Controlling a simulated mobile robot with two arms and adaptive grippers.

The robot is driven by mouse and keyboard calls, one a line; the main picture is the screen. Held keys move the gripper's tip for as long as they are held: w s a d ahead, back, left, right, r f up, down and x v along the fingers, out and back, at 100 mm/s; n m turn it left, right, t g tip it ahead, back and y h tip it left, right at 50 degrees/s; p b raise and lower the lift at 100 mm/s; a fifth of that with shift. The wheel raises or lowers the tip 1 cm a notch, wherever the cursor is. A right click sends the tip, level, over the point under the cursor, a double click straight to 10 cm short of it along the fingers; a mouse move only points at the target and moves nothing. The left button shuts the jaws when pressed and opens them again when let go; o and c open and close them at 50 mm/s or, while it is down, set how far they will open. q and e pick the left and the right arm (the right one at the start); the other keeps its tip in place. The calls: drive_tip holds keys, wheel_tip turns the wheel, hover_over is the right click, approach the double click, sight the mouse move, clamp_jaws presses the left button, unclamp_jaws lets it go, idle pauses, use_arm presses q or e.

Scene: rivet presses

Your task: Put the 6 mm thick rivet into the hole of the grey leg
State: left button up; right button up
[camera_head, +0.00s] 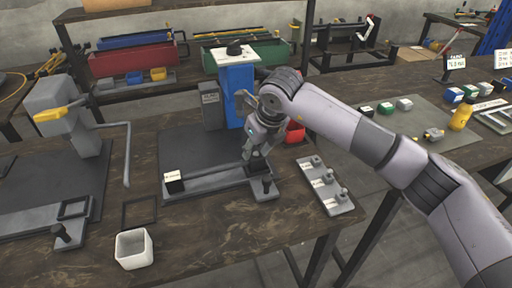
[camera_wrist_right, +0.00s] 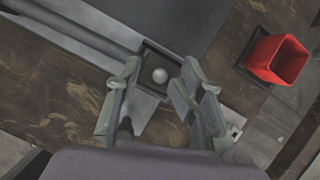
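The grey leg (camera_head: 215,184) lies in the near fixture of the blue press, its left end by a black labelled block (camera_head: 174,182). My right gripper (camera_head: 252,158) points down over the leg's right end. In the right wrist view its two fingers (camera_wrist_right: 160,82) stand apart. Between them a pale round rivet head (camera_wrist_right: 160,75) shows inside a dark square frame (camera_wrist_right: 149,57) at the leg's end; neither finger visibly touches it. How deep the rivet sits, and its thickness, I cannot tell. My left gripper is out of view.
A grey rivet board (camera_head: 325,186) with several small blocks lies right of the fixture. A red bin (camera_wrist_right: 277,60) stands close by. A white cup (camera_head: 134,249) and another press (camera_head: 65,115) are at left.

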drive_tip(key=v, duration=0.8)
drive_tip(key=shift+r, duration=0.15)
